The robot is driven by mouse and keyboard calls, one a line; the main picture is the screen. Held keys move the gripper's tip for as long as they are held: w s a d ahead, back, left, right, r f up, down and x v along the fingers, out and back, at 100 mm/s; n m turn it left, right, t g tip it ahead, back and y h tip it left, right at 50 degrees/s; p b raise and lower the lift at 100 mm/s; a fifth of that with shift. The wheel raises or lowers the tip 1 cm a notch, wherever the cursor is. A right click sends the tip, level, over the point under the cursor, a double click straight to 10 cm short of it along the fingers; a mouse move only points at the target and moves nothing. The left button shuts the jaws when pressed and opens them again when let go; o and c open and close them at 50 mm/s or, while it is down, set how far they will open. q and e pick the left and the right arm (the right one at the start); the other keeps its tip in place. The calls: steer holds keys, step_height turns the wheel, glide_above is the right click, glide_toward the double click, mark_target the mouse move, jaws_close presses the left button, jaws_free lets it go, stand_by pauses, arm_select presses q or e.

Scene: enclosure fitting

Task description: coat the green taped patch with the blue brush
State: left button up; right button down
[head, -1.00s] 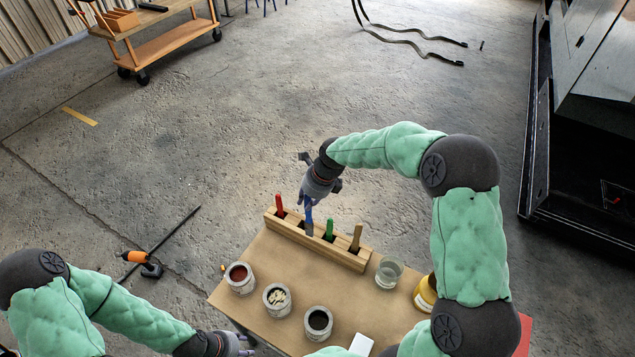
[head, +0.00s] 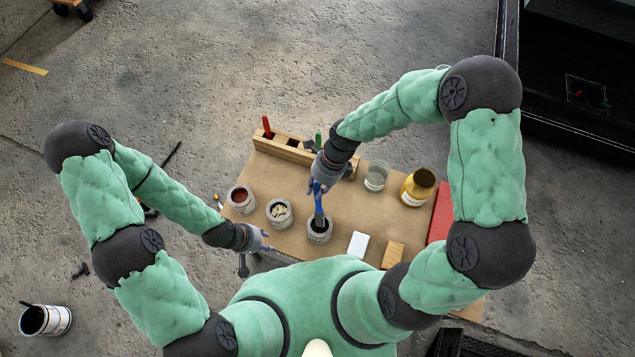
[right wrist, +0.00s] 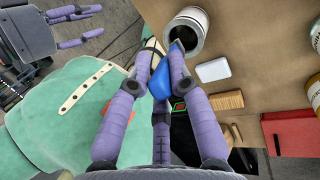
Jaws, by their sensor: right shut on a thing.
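My right gripper (head: 318,187) is shut on the blue brush (head: 319,207), which points down. Its dark tip is at the mouth of the cup of dark paint (head: 319,236); how deep it reaches I cannot tell. In the right wrist view, the blue brush (right wrist: 160,82) is between the fingers, with the dark cup (right wrist: 185,42) just beyond. My left gripper (head: 267,241) hangs empty by the table's near left edge; its fingers (right wrist: 80,27) are apart in the right wrist view. I cannot make out a green taped patch.
The table (head: 290,176) also carries a red-brown cup (head: 241,200), a cup with pale bits (head: 279,213), a clear glass (head: 376,175), a yellow jar (head: 417,187), a white block (head: 357,244), a wooden block (head: 393,255) and the wooden brush rack (head: 283,147) behind.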

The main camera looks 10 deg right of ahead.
step_height(320, 180, down, 5)
steer(key=b, duration=0.4)
steer(key=shift+b, duration=0.3)
steer(key=shift+f, duration=0.55)
stand_by(0.8)
stand_by(1.5)
steer(key=shift+r+p, duration=3.2)
steer(key=shift+r, duration=0.35)
steer(key=shift+f, duration=0.15)
